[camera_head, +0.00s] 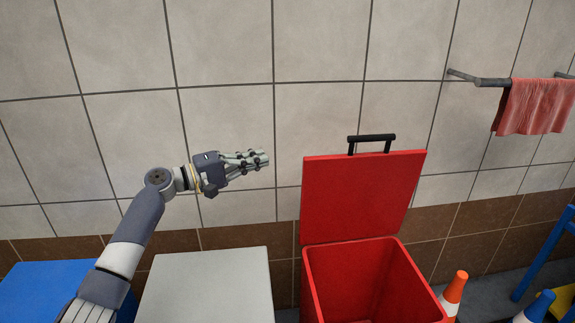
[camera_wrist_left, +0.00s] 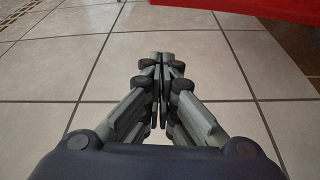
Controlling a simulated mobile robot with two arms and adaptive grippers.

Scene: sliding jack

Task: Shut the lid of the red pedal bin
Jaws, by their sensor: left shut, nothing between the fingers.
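The red pedal bin (camera_head: 395,285) stands against the tiled wall in the head view. Its red lid (camera_head: 362,195) is raised upright at the back, with a black handle (camera_head: 371,138) on its top edge, and the bin's inside is exposed. My left gripper (camera_head: 262,158) is shut and empty, left of the lid and near the height of its top edge, with a clear gap between them. In the left wrist view the shut fingers (camera_wrist_left: 162,62) point towards a red surface (camera_wrist_left: 250,8) at the top edge, probably the lid. My right gripper is not in view.
A pale grey box-like top (camera_head: 205,285) is left of the bin, with a blue one (camera_head: 40,290) farther left. Orange (camera_head: 455,290) and blue (camera_head: 538,305) cones stand on the right. A red towel (camera_head: 535,106) hangs from a wall rail (camera_head: 490,81).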

